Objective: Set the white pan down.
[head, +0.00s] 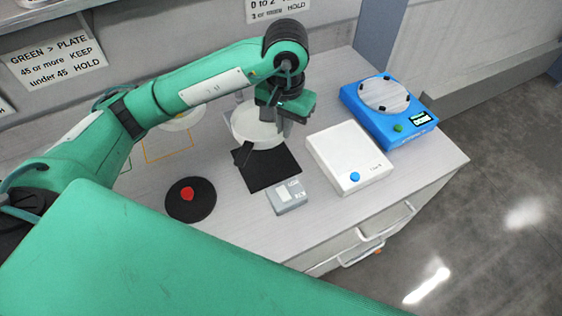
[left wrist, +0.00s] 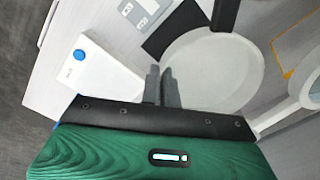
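The white pan (head: 250,130) is round and shallow, with a dark handle (left wrist: 225,14) pointing toward the front of the counter. My left gripper (head: 284,122) points down at the pan's right rim. In the left wrist view its two fingers (left wrist: 162,88) are close together with the pan's edge (left wrist: 222,72) at them, so it looks shut on the rim. The pan overlaps the back of a black square mat (head: 270,171). I cannot tell whether its base touches the counter. My right gripper is not in view.
A white scale (head: 335,150) and a blue scale (head: 408,132) stand to the right. A grey box (head: 288,198) and a black disc (head: 203,207) with a red knob (head: 187,194) lie in front. Another pale dish (head: 185,120) is behind my arm, near a yellow outline (head: 168,160).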

